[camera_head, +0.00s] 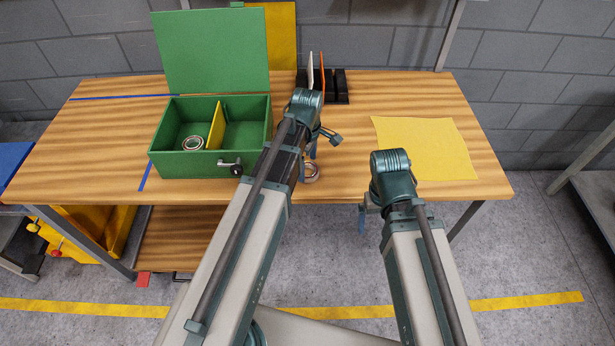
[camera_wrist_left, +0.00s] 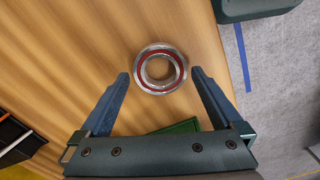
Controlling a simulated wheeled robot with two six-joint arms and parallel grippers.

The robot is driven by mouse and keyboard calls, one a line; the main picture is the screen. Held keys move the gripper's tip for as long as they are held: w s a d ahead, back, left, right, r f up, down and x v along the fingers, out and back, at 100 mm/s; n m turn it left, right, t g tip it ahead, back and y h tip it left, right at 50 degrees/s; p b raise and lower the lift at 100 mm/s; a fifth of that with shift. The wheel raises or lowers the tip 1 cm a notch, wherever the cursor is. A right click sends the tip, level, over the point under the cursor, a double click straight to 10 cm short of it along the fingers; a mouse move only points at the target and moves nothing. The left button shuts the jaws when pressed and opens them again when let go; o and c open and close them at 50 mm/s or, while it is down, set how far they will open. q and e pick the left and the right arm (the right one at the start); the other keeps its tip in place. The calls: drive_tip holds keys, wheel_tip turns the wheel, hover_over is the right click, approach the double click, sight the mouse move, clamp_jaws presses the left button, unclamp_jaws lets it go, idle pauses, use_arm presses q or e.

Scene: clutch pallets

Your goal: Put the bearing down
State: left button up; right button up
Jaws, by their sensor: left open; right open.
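A metal bearing (camera_head: 310,179) with a red ring lies on the wooden table near its front edge, partly hidden in the head view. In the left wrist view the bearing (camera_wrist_left: 160,91) lies flat on the wood, between and slightly beyond the fingertips, with a gap on both sides. My left gripper (camera_head: 308,162) is open just above it and holds nothing. A second bearing (camera_head: 185,145) lies in the left compartment of the green box (camera_head: 190,168). My right gripper (camera_head: 364,215) is open, off the table's front edge; its fingers are only partly visible.
The green box has its lid (camera_head: 212,52) raised and a yellow divider (camera_head: 215,128). A black rack (camera_head: 340,88) with an orange and a white piece stands at the back. A yellow cloth (camera_head: 425,147) lies flat at right. Blue tape (camera_head: 125,97) marks the table. Wood between rack and cloth is clear.

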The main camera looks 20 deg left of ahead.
use_arm(q)
drive_tip(key=shift+f+b, duration=0.4)
drive_tip(key=shift+f, duration=0.45)
drive_tip(key=shift+r, duration=0.1)
use_arm(e)
drive_tip(key=shift+f, duration=0.8)
